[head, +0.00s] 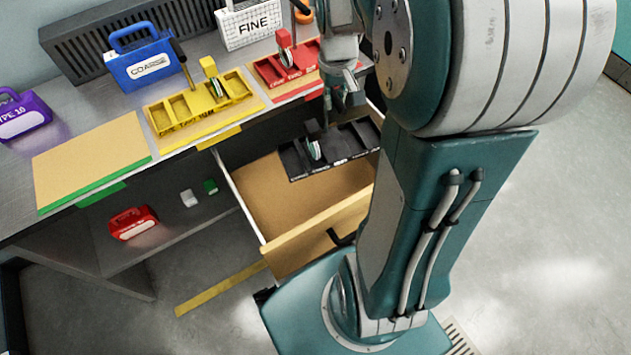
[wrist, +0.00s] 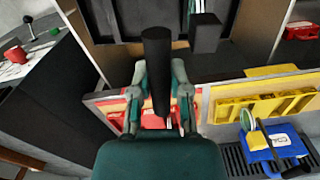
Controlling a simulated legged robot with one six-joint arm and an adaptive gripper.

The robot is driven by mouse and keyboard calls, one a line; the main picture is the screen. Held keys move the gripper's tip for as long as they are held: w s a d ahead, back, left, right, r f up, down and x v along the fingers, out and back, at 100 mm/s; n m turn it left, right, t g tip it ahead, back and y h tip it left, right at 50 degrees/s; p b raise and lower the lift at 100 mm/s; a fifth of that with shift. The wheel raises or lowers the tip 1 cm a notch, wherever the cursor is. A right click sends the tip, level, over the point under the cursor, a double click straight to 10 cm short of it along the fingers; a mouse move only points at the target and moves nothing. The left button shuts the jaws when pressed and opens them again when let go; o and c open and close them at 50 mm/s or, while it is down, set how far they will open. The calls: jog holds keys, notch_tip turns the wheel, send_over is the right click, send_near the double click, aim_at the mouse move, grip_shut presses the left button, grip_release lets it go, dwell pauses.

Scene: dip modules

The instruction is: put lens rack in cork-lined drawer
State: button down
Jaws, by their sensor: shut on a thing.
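The black lens rack (head: 345,147) has several slots, pale labels along its front and one round lens near its left end. It is over the cork floor at the back of the open drawer (head: 275,195); I cannot tell whether it touches the floor. My gripper (head: 338,100) is above the rack, its fingers shut on the rack's upright black handle. In the wrist view my gripper (wrist: 158,88) has a finger on each side of the dark handle (wrist: 157,62). The rack's underside contact is hidden.
A yellow rack (head: 200,103) and a red rack (head: 285,68) stand on the bench above the drawer. A blue COARSE case (head: 143,66), white FINE case (head: 249,24) and purple case (head: 22,114) stand nearby. A red case (head: 133,222) is on the lower shelf. The drawer's front-left cork is clear.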

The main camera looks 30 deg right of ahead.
jog(key=a+f+n, duration=0.1)
jog(key=a+f, duration=0.2)
jog(key=f, duration=2.3)
jog(key=shift+n, duration=0.4)
jog(key=c, duration=0.6)
grip_release()
jog(key=shift+f, duration=0.1)
